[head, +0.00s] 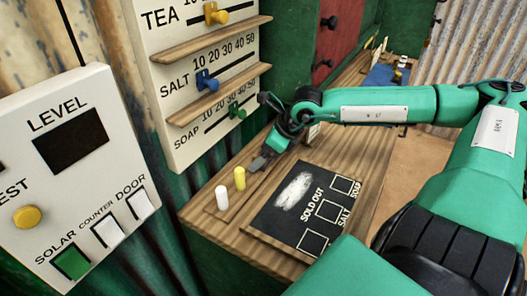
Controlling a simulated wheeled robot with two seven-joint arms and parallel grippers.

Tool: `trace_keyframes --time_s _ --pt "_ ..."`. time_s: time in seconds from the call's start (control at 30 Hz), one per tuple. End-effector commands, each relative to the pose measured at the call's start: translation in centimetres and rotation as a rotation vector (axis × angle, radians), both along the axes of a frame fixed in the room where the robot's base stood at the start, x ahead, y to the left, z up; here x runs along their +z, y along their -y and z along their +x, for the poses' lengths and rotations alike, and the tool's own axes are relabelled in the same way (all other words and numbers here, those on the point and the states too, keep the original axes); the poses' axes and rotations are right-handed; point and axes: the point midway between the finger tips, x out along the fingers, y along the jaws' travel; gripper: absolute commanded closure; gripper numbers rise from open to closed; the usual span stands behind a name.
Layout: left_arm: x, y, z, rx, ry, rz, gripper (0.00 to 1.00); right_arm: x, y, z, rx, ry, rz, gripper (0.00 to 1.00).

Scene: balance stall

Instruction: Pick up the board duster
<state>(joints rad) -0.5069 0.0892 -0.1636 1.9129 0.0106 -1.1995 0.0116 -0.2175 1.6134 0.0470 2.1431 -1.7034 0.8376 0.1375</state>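My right arm comes in from the right, and its gripper (267,153) is low over the wooden counter, just behind the yellow chalk. A small dark grey block shape shows at its tip; I cannot tell whether this is the board duster or the fingertips. No other thing that looks like a duster is in view. The fingers are too small and dark to show whether they are open or shut. My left gripper is not in view.
A yellow chalk (239,178) and a white chalk (222,198) stand on the counter (205,212) near the gripper. A blackboard (285,226) reading SOLD OUT lies beside them. A slider panel (180,97) and a switch panel (88,185) stand at left.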

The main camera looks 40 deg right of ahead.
Motion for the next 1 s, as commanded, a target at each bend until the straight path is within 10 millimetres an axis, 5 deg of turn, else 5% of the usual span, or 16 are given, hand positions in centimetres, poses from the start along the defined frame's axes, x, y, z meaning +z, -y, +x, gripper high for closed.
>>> trace_keyframes --time_s 0.2,0.47,1.0 --pt "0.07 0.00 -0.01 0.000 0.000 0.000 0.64 0.03 0.00 0.01 0.000 0.000 0.000 0.10" --pt "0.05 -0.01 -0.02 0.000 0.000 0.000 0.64 0.01 0.00 0.00 0.000 0.000 0.000 0.59" --pt "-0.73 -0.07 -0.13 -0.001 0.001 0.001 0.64 0.19 0.02 -0.09 0.000 -0.002 0.001 0.59"
